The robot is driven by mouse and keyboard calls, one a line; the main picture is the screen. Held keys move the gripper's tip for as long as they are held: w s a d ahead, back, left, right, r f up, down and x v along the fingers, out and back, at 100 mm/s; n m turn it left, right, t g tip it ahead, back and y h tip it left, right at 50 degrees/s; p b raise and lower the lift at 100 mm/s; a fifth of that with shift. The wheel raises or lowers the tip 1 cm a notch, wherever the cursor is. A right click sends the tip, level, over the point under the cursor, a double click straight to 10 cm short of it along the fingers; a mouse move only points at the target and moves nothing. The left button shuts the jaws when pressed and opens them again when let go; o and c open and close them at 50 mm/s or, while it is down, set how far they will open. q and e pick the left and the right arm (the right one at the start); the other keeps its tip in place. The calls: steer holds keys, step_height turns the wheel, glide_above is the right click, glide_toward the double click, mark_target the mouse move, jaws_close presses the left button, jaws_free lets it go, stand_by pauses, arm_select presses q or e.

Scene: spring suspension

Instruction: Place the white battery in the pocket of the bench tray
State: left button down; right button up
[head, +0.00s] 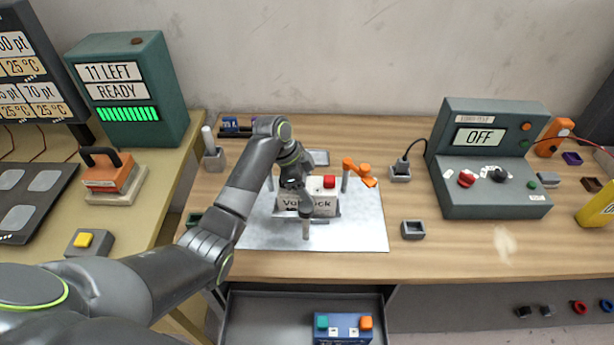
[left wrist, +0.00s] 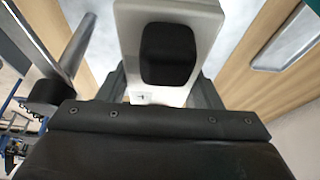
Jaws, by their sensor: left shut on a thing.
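The white battery (head: 322,203), a block with dark lettering and a red knob on top, is at the middle of the bench in the head view. I cannot clearly make out the tray's pocket. My right gripper is out of view.
A pale metal sheet (head: 355,230) lies beneath, with upright posts and an orange lever (head: 362,173) close by. A grey control box (head: 490,160) reading OFF stands right. A blue battery (head: 343,328) lies in the open drawer below (head: 260,315).

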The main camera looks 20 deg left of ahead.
arm_select(q)
steer(key=shift+w+d+r, duration=0.1)
steer(key=shift+r, duration=0.05)
steer(key=c, duration=0.8)
jaws_free()
steer(key=shift+f, duration=0.3)
steer(key=o, duration=0.4)
steer(key=shift+s+r, duration=0.1)
steer(key=shift+s, duration=0.15)
steer(key=shift+r, duration=0.25)
steer(key=b+v, duration=0.2)
steer(key=v, duration=0.8)
steer(key=shift+a+r, duration=0.25)
steer(key=shift+r, duration=0.1)
steer(key=shift+s+a+r, duration=0.15)
steer(key=shift+a+r, duration=0.05)
steer(key=shift+r, duration=0.25)
